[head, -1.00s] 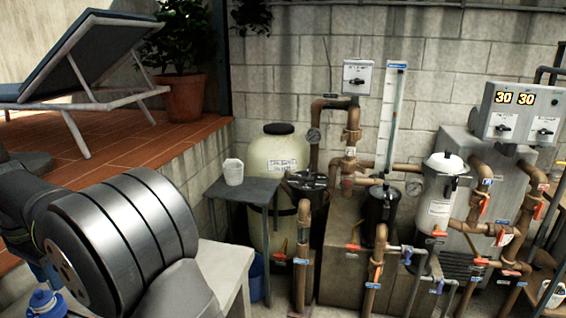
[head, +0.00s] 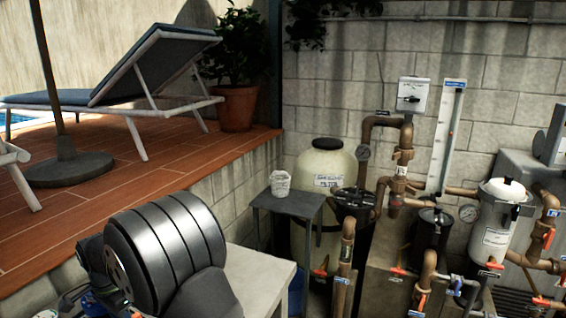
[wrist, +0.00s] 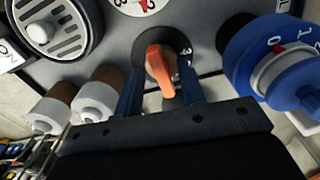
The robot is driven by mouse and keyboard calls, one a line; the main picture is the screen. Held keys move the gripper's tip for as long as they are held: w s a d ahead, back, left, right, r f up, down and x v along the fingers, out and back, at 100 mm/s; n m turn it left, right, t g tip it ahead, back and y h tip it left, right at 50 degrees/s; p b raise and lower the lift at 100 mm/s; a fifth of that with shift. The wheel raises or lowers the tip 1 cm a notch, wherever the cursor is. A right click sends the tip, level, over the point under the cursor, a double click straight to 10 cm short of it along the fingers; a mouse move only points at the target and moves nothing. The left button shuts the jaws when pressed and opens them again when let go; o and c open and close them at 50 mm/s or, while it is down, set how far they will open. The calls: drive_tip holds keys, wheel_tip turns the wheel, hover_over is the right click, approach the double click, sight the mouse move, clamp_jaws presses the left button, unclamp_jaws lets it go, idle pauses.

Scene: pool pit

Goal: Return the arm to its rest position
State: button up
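My gripper (wrist: 160,82) shows in the wrist view with its two dark blue fingers apart. An orange lever (wrist: 159,62) on a grey panel (wrist: 205,45) sits between the fingers as seen from the wrist. Gaps show on both sides of it, and I see no clear contact. In the head view a large dark, banded part of my arm fills the lower left. My gripper cannot be made out there.
The panel also carries a blue knob (wrist: 268,58) at right, a round vented fitting (wrist: 52,25) at left and two white-capped fittings (wrist: 98,95). In the head view, a grey table (head: 290,203) bears a white cup (head: 280,184). Pipes, a cream tank (head: 318,165) and a lounger (head: 155,62) stand beyond.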

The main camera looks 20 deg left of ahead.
drive_tip(key=shift+f, duration=0.7)
drive_tip(key=shift+r, duration=0.15)
wheel_tip(320, 180, up, 17)
wheel_tip(320, 180, down, 17)
drive_tip(key=shift+f, duration=0.1)
drive_tip(key=n, duration=0.7)
drive_tip(key=shift+w+d, duration=0.1)
drive_tip(key=shift+d, duration=0.3)
